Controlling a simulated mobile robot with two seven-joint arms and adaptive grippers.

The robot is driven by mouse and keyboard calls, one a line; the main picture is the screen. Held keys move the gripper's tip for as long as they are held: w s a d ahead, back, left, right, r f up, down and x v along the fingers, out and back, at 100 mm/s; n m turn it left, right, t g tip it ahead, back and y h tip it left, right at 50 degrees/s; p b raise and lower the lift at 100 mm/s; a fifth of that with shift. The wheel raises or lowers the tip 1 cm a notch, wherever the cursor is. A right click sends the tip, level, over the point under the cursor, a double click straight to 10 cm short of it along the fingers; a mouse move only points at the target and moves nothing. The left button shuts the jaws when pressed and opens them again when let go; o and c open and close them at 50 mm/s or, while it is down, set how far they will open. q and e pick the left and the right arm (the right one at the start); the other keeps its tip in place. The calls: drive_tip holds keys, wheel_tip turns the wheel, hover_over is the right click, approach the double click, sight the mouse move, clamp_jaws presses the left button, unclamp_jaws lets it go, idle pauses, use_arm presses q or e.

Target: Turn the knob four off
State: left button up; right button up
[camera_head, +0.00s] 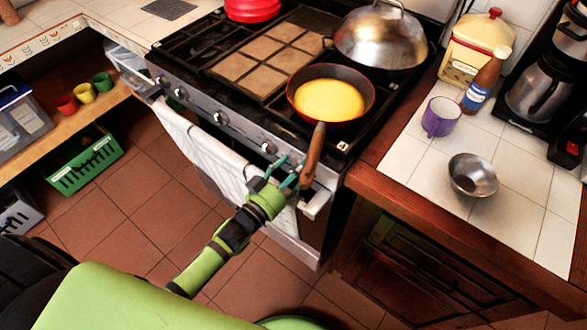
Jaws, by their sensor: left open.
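The stove's front panel carries a row of several round metallic knobs. One knob (268,147) near the right end is just above and left of my left gripper (286,168). Other knobs (221,117) sit further left along the panel. My left gripper has teal fingers, apart and empty, close to the panel, beneath the pan's handle. I cannot tell whether it touches a knob. Another knob may be hidden behind the fingers or the handle. I cannot read the knob's setting. My right gripper is not in view.
A frying pan (295,92) with yellow food stands at the stove's front right, its wooden handle (312,155) jutting over the edge by my gripper. A domed lid (380,38) is behind. A white towel (205,150) hangs below the panel. The right counter holds a purple mug (441,117) and metal bowl (473,175).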

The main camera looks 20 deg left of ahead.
use_arm(q)
drive_tip(key=c, duration=1.1)
drive_tip(key=shift+c, duration=0.2)
drive_tip(key=shift+r, duration=0.1)
